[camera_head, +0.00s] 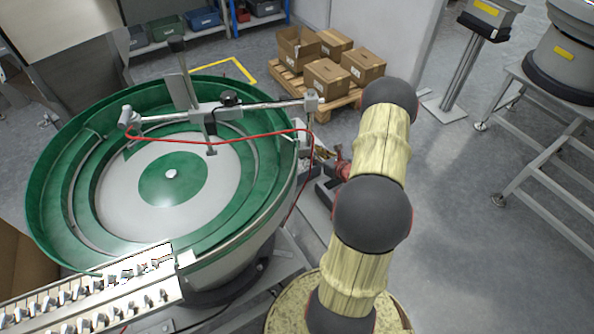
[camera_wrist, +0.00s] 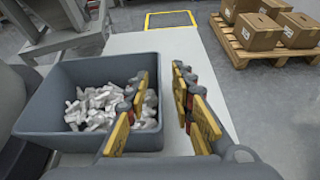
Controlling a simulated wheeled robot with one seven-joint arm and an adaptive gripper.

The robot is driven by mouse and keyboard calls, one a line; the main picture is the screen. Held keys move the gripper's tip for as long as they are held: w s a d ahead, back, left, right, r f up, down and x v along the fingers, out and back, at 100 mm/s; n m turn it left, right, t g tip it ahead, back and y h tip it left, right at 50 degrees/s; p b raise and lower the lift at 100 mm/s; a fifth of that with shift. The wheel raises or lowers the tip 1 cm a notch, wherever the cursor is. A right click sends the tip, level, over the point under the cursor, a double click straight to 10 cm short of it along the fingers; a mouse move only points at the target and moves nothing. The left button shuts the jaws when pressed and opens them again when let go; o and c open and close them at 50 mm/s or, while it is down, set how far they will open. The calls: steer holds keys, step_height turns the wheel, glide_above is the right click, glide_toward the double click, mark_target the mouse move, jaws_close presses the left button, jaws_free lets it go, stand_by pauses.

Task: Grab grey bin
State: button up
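The grey bin (camera_wrist: 75,142) shows at the left of the wrist view, filled with several small white parts (camera_wrist: 100,108). It stands on a light surface (camera_wrist: 185,45). My gripper (camera_wrist: 163,78) is open, with its yellow and dark fingers apart. In the wrist view the left finger overlaps the bin's inside and the right finger is outside, so the bin's right wall lies between them. I cannot tell whether either finger touches the wall. Neither the grey bin nor my gripper can be made out in the head view.
A green bowl feeder (camera_head: 55,190) with a part track (camera_head: 90,300) fills the left of the head view. Cardboard boxes on a pallet (camera_head: 345,100) stand at the back. A metal stand (camera_head: 545,165) is at right. Floor right of my arm is clear.

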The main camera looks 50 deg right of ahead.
steer(key=shift+c, duration=1)
steer(key=c, duration=0.4)
jaws_close()
